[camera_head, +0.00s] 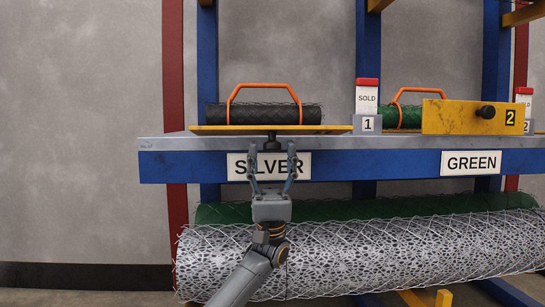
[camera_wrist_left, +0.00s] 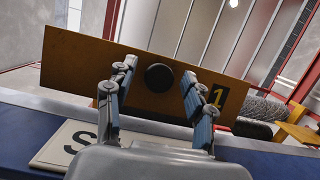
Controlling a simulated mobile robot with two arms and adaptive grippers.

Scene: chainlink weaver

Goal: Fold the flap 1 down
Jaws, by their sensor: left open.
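Flap 1 (camera_head: 225,130) shows nearly edge-on in the head view, as a thin yellow strip above the blue beam. Its black knob (camera_head: 272,142) points down. In the left wrist view the flap (camera_wrist_left: 80,68) shows its broad orange-yellow face with the round knob (camera_wrist_left: 159,78) and a black "1" label (camera_wrist_left: 218,96). My left gripper (camera_head: 272,152) is open just below the flap, in front of the SILVER sign (camera_head: 239,167). Its fingers stand on either side of the knob, with gaps visible in the wrist view (camera_wrist_left: 158,85). My right gripper is not in view.
Flap 2 (camera_head: 455,117) stands upright at the right with its own knob. A black mesh roll (camera_head: 255,113) with an orange handle lies behind flap 1. A SOLD marker (camera_head: 367,100) stands right of it. A large silver mesh roll (camera_head: 380,255) lies below the beam (camera_head: 400,165).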

